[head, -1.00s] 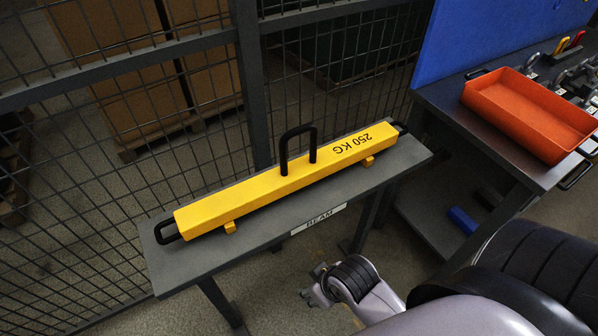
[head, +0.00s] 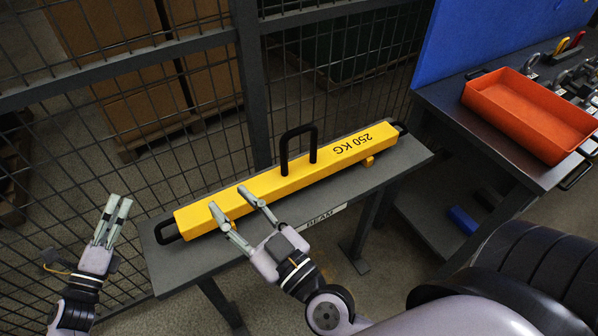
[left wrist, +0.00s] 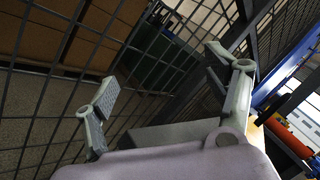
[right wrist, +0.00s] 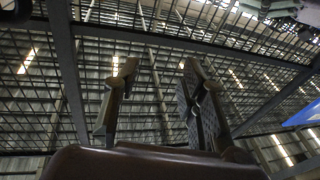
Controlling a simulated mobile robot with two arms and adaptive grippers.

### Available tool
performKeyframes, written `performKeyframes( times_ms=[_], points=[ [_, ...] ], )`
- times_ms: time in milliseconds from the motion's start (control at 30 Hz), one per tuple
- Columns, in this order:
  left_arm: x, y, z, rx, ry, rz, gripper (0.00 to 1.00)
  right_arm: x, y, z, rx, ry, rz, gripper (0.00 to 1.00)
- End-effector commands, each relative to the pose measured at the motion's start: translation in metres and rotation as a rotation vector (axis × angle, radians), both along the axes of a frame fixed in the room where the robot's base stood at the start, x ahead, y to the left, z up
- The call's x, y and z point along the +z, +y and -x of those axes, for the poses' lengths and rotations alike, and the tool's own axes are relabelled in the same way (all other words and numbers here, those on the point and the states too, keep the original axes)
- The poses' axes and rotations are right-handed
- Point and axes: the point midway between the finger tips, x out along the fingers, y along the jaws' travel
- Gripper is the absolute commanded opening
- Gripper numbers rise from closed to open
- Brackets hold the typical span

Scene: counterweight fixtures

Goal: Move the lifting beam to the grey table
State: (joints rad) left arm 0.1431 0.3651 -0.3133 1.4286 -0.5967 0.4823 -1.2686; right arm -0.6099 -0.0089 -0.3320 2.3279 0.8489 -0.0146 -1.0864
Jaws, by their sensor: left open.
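The yellow lifting beam (head: 335,165), marked 250 KG, lies lengthwise on a narrow grey stand (head: 400,168) with a label reading BEAM. It has a black upright handle (head: 284,158) in the middle and a black loop at each end. My left gripper (head: 119,207) is open and empty, left of the stand and apart from the beam; its spread fingers also show in the left wrist view (left wrist: 160,80). My right gripper (head: 230,200) is open, its fingertips over the beam's front left part. I cannot tell whether they touch it. The right wrist view shows its spread fingers but no beam.
A wire mesh fence (head: 60,130) runs close behind the stand. At the right, a dark table (head: 450,110) bears an orange tray (head: 520,120) and several metal parts, with a blue panel (head: 480,35) behind. A blue item (head: 463,219) lies on its lower shelf.

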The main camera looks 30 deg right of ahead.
Motion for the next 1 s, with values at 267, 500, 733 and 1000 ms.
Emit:
performKeyframes(
  times_ms=[267,500,733,1000],
  points=[
    [-0.008,-0.004,0.025,-0.413,-0.487,-0.428,0.78,0.002,-0.070,0.004,-0.429,-0.043,-0.082,0.38],
    [-0.019,0.029,0.065,-0.697,-0.782,-0.573,0.78,-0.032,-0.115,0.024,-0.728,0.084,-0.084,0.38],
    [-0.020,0.048,0.084,-0.800,-0.882,-0.590,0.78,-0.050,-0.128,0.036,-0.831,0.160,-0.072,0.38],
    [-0.020,0.048,0.085,-0.804,-0.888,-0.588,0.78,-0.050,-0.129,0.037,-0.835,0.162,-0.071,0.38]
  ],
)
